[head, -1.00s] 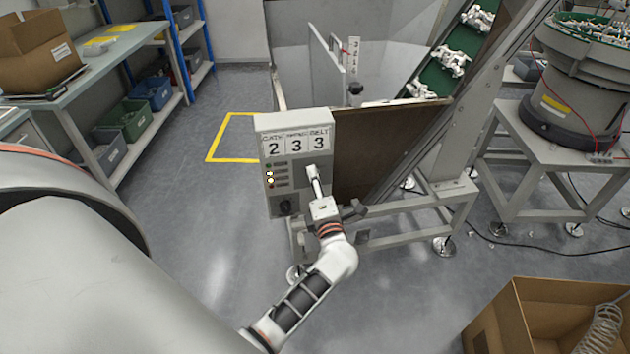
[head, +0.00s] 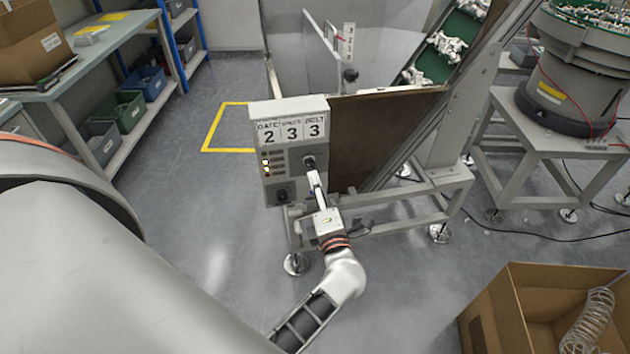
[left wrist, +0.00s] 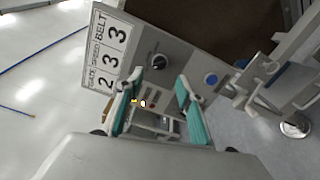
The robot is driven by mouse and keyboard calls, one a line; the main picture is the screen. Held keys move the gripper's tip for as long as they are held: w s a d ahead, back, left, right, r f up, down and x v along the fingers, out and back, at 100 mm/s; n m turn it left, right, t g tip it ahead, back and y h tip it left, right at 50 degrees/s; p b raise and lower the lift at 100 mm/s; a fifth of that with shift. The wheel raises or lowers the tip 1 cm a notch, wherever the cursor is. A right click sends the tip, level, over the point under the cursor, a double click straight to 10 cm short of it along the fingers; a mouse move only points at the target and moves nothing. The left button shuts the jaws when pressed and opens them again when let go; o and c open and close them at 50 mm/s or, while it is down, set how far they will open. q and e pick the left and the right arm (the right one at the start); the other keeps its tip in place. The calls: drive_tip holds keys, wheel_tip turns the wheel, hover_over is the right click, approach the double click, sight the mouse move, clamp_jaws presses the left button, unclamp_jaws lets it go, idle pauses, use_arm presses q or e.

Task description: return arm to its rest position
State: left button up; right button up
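My left gripper (head: 317,188) is in front of the grey control box (head: 290,108), just below and apart from its upper right black knob (head: 309,162). In the left wrist view its two teal-padded fingers (left wrist: 160,108) stand apart with nothing held between them. The knob (left wrist: 158,62) shows beyond the fingertips there. The box's cards read gate 2, 3 and belt 3, with yellow lamps lit on its left side. My right gripper is in neither view.
The conveyor frame (head: 400,215) stands right behind the box. An open cardboard box (head: 500,310) is at the lower right. A bowl feeder (head: 570,85) stands on a table at the right. Clear floor (head: 205,230) lies left of the control box.

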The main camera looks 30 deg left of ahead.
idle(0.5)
use_arm(q)
drive_tip(key=s+d+f+m+t+h, duration=0.25)
drive_tip(key=d+m+h, duration=0.4)
drive_tip(key=m, duration=0.55)
drive_tip(key=s+d+f+m+t+h, duration=0.2)
drive_tip(key=s+d+m+t+h, duration=0.15)
drive_tip(key=d+m+h, duration=0.6)
drive_tip(key=s+a+f+m+g, duration=0.4)
drive_tip(key=s+f+m+g, duration=0.4)
drive_tip(key=s+f+m, duration=0.4)
drive_tip(key=shift+s+f+y, duration=0.3)
drive_tip(key=shift+s+f, duration=0.6)
drive_tip(key=shift+s, duration=0.15)
